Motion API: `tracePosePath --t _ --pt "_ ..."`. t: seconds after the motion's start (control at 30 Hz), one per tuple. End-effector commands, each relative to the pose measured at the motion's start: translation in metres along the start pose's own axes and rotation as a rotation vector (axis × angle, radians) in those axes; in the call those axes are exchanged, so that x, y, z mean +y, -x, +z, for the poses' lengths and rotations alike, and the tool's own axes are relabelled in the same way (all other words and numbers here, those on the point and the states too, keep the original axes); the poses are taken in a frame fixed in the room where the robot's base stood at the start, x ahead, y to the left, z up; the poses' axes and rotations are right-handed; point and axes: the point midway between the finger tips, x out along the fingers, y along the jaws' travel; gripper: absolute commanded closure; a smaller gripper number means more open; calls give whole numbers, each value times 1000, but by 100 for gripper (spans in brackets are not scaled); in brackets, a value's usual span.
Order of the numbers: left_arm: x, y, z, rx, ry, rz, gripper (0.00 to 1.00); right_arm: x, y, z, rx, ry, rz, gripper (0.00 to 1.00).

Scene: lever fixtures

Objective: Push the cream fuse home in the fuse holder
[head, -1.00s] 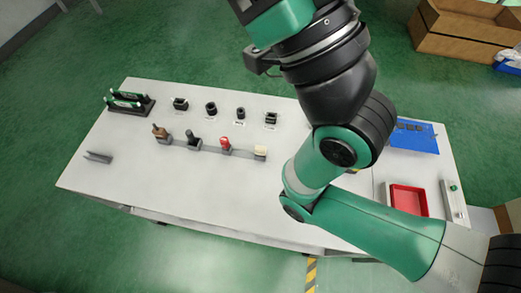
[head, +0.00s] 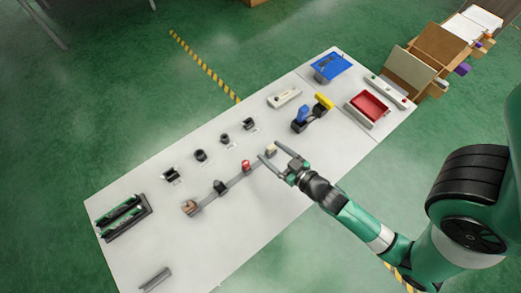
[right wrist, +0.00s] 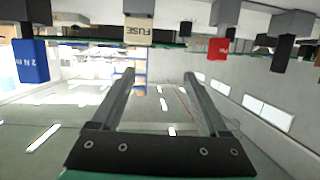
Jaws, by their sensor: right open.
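The cream fuse (head: 271,148) is a small pale block at the right end of the grey strip on the table. In the right wrist view the cream fuse (right wrist: 138,31) has FUSE lettering and appears upside down at the top, with a grey part against its base. I cannot tell how deep it sits in its holder. My right gripper (head: 273,153) is open, with its fingertips near the fuse. In the right wrist view nothing is between the fingers (right wrist: 159,74). My left gripper is not in view.
A red-topped lever (head: 246,165) stands left of the fuse on the strip. Blue (head: 303,114) and yellow (head: 323,102) pieces stand behind, to the right. A red tray (head: 369,106) is at the far right. The table's front right is clear.

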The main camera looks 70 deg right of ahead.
Motion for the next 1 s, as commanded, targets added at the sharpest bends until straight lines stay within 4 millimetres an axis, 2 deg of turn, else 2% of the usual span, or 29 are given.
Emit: tracePosePath --t 0.03,0.1,0.17,0.27,0.37,0.6,0.7,0.87,1.0 --pt "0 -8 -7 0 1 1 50 9 19 13 -57 -2 23 22" --pt "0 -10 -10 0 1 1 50 16 34 26 -102 -5 46 22" --pt "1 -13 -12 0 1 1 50 21 40 31 -121 -9 60 22" --pt "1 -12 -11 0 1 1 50 23 38 30 -117 -12 67 22" --pt "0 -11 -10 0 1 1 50 23 30 32 -115 -13 66 22" --pt "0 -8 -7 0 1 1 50 25 -16 38 -113 -11 65 22" --pt "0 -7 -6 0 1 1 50 25 -25 38 -115 -12 65 22" --pt "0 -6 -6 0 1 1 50 25 -29 39 -116 -11 64 22" --pt "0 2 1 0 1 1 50 22 -50 43 -112 -10 63 22"
